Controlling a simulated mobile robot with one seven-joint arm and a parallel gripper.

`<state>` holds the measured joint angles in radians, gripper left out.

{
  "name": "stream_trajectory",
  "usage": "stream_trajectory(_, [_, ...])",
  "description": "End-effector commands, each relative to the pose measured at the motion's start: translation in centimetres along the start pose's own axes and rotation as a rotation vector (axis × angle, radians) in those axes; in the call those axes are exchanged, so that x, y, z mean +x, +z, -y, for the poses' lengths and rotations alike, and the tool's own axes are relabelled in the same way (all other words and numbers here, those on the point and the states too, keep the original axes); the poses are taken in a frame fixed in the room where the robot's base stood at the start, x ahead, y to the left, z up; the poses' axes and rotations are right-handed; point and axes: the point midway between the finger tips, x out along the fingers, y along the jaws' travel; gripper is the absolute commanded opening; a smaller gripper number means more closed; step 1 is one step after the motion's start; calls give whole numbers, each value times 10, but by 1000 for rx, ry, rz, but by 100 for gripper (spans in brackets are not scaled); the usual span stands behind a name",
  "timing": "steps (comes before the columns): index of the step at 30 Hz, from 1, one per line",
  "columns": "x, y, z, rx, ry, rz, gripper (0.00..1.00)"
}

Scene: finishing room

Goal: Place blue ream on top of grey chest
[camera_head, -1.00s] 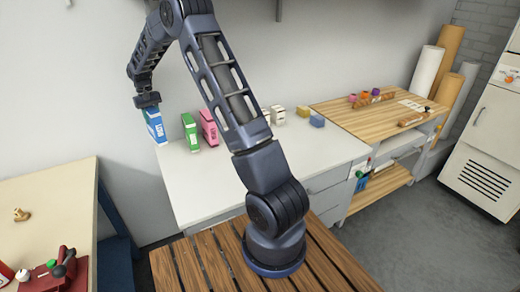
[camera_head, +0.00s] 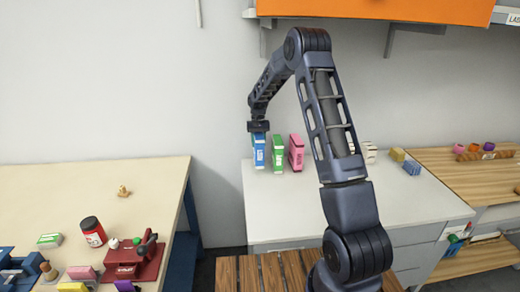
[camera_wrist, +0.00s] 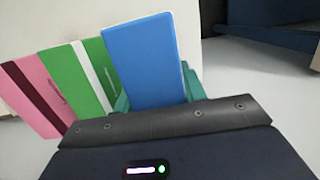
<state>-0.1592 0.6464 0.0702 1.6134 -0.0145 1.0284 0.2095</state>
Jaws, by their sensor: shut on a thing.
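The blue ream (camera_head: 258,155) is upright between the jaws of my gripper (camera_head: 258,128), at the left end of a white worktop. In the wrist view the blue ream (camera_wrist: 145,62) stands out from the jaws, with teal fingers (camera_wrist: 155,98) beside it. I cannot tell whether its lower edge touches the worktop. A drawer unit (camera_head: 413,243) with light grey fronts is under the white worktop (camera_head: 330,205). I cannot tell whether it is the grey chest; no other grey chest stands out.
A green ream (camera_head: 277,153) and a pink ream (camera_head: 296,152) stand close right of the blue one. A cream table (camera_head: 75,200) with tools is at left, a wooden-topped bench (camera_head: 440,170) at right.

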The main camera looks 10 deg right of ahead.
Motion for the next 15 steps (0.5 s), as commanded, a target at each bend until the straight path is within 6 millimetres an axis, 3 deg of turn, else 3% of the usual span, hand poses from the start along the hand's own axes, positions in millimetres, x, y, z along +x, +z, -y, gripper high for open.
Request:
stream_trajectory(9, [33, -5, 0, 0, 0, 1, 0])
stream_trajectory(15, [34, -5, 0, 0, 0, 0, 0])
